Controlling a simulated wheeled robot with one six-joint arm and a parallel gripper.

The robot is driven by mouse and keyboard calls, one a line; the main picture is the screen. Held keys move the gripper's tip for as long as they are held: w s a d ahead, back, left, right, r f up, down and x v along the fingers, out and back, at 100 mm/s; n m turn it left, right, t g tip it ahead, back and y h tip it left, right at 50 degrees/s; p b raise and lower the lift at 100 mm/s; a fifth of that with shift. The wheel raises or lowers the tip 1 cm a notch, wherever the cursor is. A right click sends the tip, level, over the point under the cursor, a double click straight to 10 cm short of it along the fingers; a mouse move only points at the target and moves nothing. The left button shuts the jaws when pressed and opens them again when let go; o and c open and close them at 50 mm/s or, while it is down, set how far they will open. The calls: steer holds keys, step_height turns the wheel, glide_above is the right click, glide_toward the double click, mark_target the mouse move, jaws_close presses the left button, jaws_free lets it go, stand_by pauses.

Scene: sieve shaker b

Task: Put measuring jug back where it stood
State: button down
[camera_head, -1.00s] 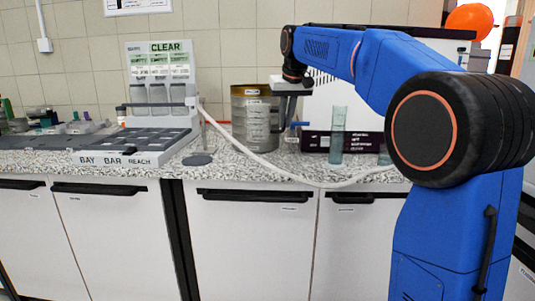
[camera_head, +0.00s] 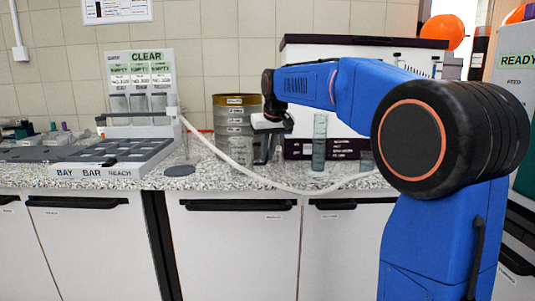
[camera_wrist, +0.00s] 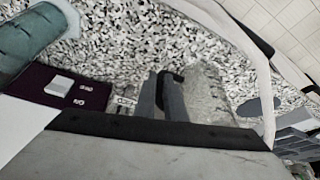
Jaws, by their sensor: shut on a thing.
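The measuring jug (camera_head: 240,150) is a clear, faintly grey vessel, upright in front of the metal sieve stack on the speckled worktop. My gripper (camera_head: 266,152) is at its right side, with its fingers pointing down. In the wrist view the two dark fingers of my gripper (camera_wrist: 170,95) are shut on what looks like the jug's dark handle, and the clear body of the jug (camera_wrist: 212,95) shows right beside them. The jug is low, at about worktop level. I cannot tell whether its base touches the surface.
The brass-rimmed sieve stack (camera_head: 232,102) stands behind the jug. A white hose (camera_head: 290,187) curves across the worktop in front. A greenish glass cylinder (camera_head: 319,142) stands to the right. A grey disc (camera_head: 180,170) and the bay tray (camera_head: 118,150) lie left.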

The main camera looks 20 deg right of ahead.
steer(key=shift+f, duration=0.1)
steer(key=c, duration=1.8)
jaws_free()
steer(key=v, duration=1.2)
